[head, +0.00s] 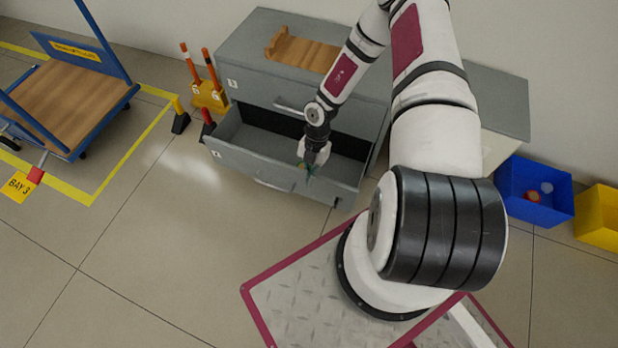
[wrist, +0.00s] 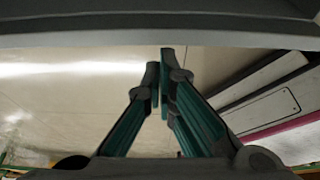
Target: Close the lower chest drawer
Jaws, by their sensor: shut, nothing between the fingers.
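The grey chest (head: 258,50) stands against the wall. Its lower drawer (head: 235,160) is pulled well out, and its dark interior looks empty where I can see it. A bar handle (head: 272,185) is on the drawer's front. My gripper (head: 308,174) points down at the right half of the drawer front's top edge. In the wrist view my teal fingers (wrist: 160,72) are together with nothing between them, and a grey edge (wrist: 160,36), probably of the drawer front, crosses just beyond the tips. I cannot tell whether they touch it. My wrist hides part of the interior.
The upper drawer (head: 250,88) is shut. A wooden piece (head: 305,50) lies on the chest top. Left are a yellow holder with orange-handled rods (head: 208,95) and a blue cart (head: 75,95). Right are a blue bin (head: 535,192) and a yellow bin (head: 598,217). Floor before the drawer is clear.

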